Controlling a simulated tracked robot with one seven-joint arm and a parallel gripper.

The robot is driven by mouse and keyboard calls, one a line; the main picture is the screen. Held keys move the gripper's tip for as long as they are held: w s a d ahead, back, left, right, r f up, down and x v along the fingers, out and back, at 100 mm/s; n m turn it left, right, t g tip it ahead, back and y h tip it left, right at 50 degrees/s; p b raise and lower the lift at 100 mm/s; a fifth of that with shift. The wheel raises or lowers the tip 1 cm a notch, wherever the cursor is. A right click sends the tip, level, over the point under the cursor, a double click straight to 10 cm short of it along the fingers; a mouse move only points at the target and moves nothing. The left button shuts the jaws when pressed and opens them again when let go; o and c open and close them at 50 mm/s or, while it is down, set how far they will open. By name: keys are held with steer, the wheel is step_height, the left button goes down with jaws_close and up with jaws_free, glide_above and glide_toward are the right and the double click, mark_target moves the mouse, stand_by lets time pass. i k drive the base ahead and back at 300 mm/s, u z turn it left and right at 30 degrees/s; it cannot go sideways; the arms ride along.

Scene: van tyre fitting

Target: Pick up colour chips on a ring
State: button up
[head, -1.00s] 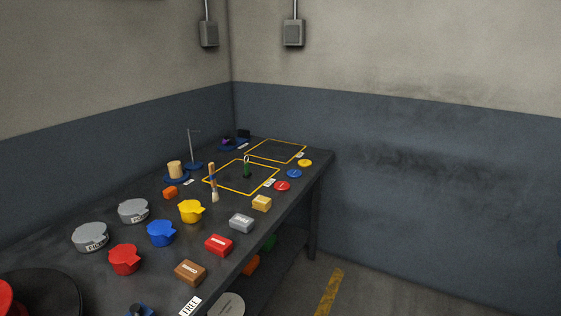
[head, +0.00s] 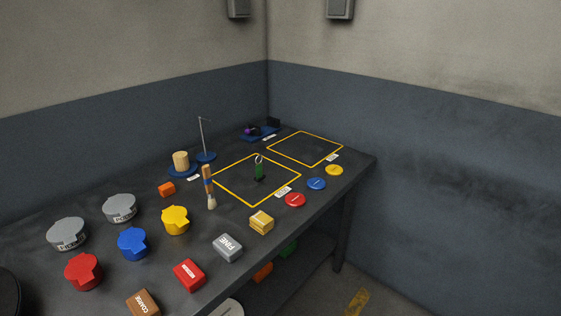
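A small dark green item with a pale ring at its top (head: 259,169) stands on the dark workbench (head: 300,222). It looks like the colour chips on a ring, but it is too small for me to make out separate chips. My gripper is not in view.
A brush (head: 209,188) stands at the square's left edge. Red (head: 295,200), blue (head: 316,184) and yellow (head: 334,170) discs lie along the right edge. A thin blue-based stand (head: 206,156) is behind. The farther outlined square (head: 305,149) looks empty.

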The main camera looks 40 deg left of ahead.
mark_target(258, 169)
steer(key=u, duration=0.3)
steer(key=i, duration=1)
steer(key=u, duration=1.15)
steer(key=i, duration=0.85)
steer(key=u, duration=0.45)
steer(key=k, duration=0.85)
steer(key=u, duration=0.25)
steer(key=i, duration=0.85)
steer(key=z, duration=0.05)
